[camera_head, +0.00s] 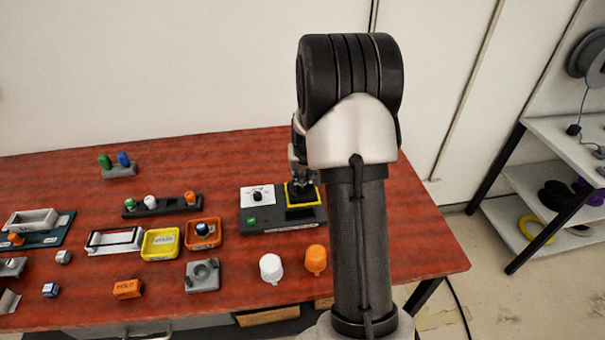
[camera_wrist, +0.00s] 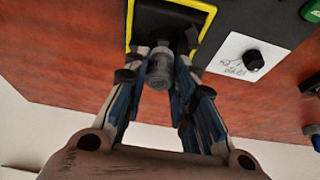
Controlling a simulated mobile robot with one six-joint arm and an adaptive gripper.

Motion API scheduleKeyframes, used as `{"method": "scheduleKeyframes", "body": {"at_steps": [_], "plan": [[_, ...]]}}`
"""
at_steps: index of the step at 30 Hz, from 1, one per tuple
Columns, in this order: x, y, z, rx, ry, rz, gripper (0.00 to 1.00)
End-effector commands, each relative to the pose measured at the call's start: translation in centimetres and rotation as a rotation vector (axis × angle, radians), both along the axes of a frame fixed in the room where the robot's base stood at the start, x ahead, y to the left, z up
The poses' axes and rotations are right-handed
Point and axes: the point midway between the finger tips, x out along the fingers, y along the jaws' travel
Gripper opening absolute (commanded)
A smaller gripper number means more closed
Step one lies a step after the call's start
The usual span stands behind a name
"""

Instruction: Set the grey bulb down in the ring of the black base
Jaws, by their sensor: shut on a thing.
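My gripper (camera_wrist: 160,72) is shut on the grey bulb (camera_wrist: 159,69), which sits between the fingertips in the wrist view. Just beyond it is the black base (camera_wrist: 150,14), inside a yellow border. The ring is largely hidden by the bulb and fingers, and I cannot tell whether the bulb touches it. In the head view my gripper (camera_head: 301,176) points down over the yellow-edged square (camera_head: 318,198) on the dark panel. There the bulb is too small and covered to make out.
The dark panel (camera_head: 280,226) also carries a white plate with a black knob (camera_head: 258,194) and a green button (camera_head: 251,220). White (camera_head: 270,268) and orange (camera_head: 315,260) caps stand in front. Left are a yellow tray (camera_head: 160,243), an orange tray (camera_head: 202,233) and a bulb rack (camera_head: 160,207).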

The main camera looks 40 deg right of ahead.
Motion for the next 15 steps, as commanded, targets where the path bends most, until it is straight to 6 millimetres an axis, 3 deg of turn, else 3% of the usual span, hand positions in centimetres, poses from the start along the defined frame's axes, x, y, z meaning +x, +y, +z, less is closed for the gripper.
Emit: {"method": "scheduleKeyframes", "body": {"at_steps": [15], "plan": [[0.0,0.0,-0.87,0.0,0.0,0.0,0.07]]}}
